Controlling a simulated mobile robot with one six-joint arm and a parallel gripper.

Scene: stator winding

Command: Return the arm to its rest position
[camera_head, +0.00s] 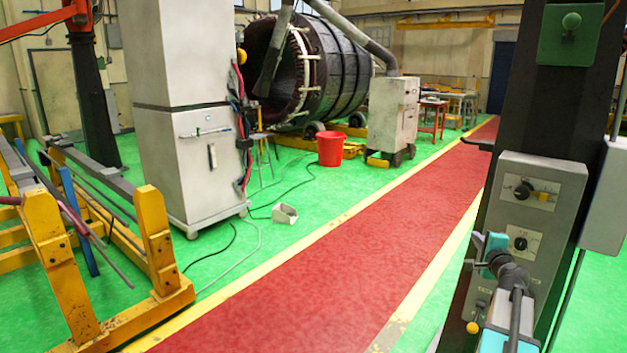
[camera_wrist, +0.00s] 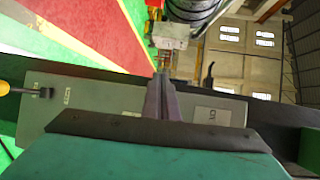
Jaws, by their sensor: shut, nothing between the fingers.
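My gripper (camera_head: 478,243) is in the lower right of the head view, a teal and grey end on my dark arm. It is in front of a grey control panel (camera_head: 542,183); whether it touches the panel is unclear. In the wrist view, the gripper's narrow grey-purple fingers (camera_wrist: 162,78) are together with nothing between them. The panel also shows in the wrist view (camera_wrist: 95,100), behind the fingers, with a dark switch at its left end.
The panel is on a dark column (camera_head: 570,110) with a green button box (camera_head: 584,34) above. A red walkway (camera_head: 330,270) runs clear to the back. A white cabinet (camera_head: 190,160), yellow stand (camera_head: 160,240), red bucket (camera_head: 330,148) and large stator (camera_head: 335,70) stand to the left.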

